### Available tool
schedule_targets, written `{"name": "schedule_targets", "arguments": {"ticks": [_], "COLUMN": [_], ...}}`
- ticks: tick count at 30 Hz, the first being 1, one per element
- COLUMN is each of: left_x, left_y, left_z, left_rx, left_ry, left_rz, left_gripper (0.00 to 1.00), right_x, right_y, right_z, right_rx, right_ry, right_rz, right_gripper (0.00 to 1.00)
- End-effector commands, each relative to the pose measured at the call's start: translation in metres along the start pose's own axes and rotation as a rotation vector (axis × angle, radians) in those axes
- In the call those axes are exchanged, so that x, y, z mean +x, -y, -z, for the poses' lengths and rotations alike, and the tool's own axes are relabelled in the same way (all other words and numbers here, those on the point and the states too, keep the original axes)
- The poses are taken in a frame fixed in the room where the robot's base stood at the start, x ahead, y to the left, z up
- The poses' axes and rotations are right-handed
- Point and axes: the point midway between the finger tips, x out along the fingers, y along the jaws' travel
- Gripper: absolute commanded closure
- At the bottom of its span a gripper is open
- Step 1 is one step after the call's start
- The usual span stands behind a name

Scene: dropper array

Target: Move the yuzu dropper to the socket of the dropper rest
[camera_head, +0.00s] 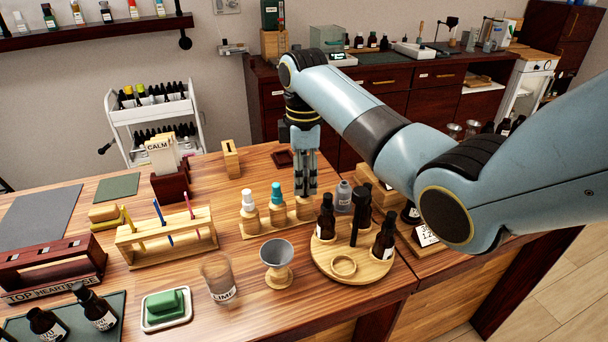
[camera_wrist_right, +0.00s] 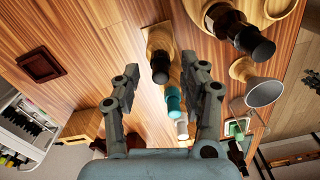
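A wooden strip (camera_head: 289,220), which looks like the dropper rest, carries a white-topped dropper (camera_head: 249,197), a teal-topped dropper (camera_head: 276,190) and a third wooden piece (camera_head: 305,209) under my gripper. In the right wrist view the black-topped piece (camera_wrist_right: 160,68) at that end lies between the fingers, in line with the teal top (camera_wrist_right: 173,100) and the white top (camera_wrist_right: 182,124). I cannot tell which dropper is yuzu. My right gripper (camera_head: 304,188) points down over that end. Its fingers (camera_wrist_right: 165,78) are spread, with no clear contact. My left gripper is out of view.
A round wooden tray (camera_head: 346,267) with dark bottles stands right of the strip. A wooden rack (camera_head: 166,241) with coloured sticks is left. Dark bottles (camera_head: 97,310) stand at lower left.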

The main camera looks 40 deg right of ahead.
Motion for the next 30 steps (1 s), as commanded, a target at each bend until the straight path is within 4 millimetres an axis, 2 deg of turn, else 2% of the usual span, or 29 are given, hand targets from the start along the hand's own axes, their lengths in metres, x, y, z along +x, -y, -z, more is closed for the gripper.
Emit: {"name": "schedule_targets", "arguments": {"ticks": [8,18,21,30], "left_x": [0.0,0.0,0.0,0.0], "left_y": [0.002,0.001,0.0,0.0], "left_z": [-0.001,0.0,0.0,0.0], "left_rx": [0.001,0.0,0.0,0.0], "left_ry": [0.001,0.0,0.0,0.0], "left_rz": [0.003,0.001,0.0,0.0], "left_gripper": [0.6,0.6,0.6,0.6], "right_x": [-0.005,-0.06,-0.07,-0.075], "right_y": [-0.001,-0.001,-0.001,0.0], "right_z": [0.0,0.0,0.0,0.0], "right_rx": [0.0,0.0,0.0,0.0], "right_ry": [-0.001,-0.001,0.0,0.0], "right_rz": [-0.002,-0.003,0.0,0.0], "right_gripper": [0.57,0.57,0.57,0.57]}}
